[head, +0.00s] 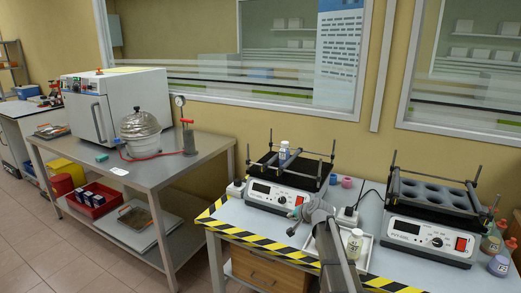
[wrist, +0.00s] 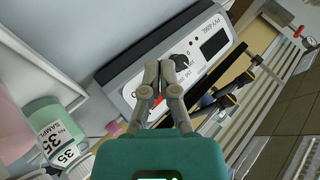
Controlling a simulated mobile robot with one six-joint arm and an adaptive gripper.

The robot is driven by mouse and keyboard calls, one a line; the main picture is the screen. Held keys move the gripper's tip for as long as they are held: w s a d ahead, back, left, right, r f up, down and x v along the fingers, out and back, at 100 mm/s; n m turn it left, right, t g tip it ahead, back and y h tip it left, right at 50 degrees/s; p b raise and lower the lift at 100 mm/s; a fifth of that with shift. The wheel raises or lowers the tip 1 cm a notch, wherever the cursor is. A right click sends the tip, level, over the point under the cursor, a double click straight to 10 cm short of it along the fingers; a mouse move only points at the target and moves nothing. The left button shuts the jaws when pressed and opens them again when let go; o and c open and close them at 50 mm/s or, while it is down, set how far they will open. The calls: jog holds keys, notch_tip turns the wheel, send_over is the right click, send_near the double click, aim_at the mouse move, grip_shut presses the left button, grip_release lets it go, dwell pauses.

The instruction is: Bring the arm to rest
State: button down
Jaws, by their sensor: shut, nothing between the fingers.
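My arm (head: 333,250) reaches in from the bottom of the head view, in front of the left shaker (head: 283,196). My gripper (wrist: 158,72) shows in the wrist view with its two grey fingertips together and nothing between them. The fingertips overlap the view of a shaker's front panel (wrist: 185,62) with a dial and dark display; I cannot tell the distance. In the head view the gripper end is small and partly merged with the arm. A sample bottle (head: 354,244) stands upright on a white tray (head: 366,262) beside my arm.
A steel table (head: 165,165) holds an oven (head: 115,105) and a metal vessel (head: 139,130). A green-tinted bottle labelled 35 (wrist: 50,122) appears at the wrist view's left.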

jog(key=s+f+n+g+h, duration=0.2)
jog(key=s+g, duration=0.1)
jog(key=s, duration=0.8)
jog(key=s+d+f+n+g+h, duration=0.1)
jog(key=s+f+n+g, duration=0.15)
jog(key=s, duration=0.75)
jog(key=s+f+n+g+h, duration=0.2)
jog(key=s+g, duration=0.1)
jog(key=s, duration=0.8)
notch_tip(320, 180, up, 14)
jog(key=p, duration=1.4)
jog(key=shift+d, duration=0.2)
jog(key=shift+f+g, duration=0.1)
jog(key=shift+g, duration=0.15)
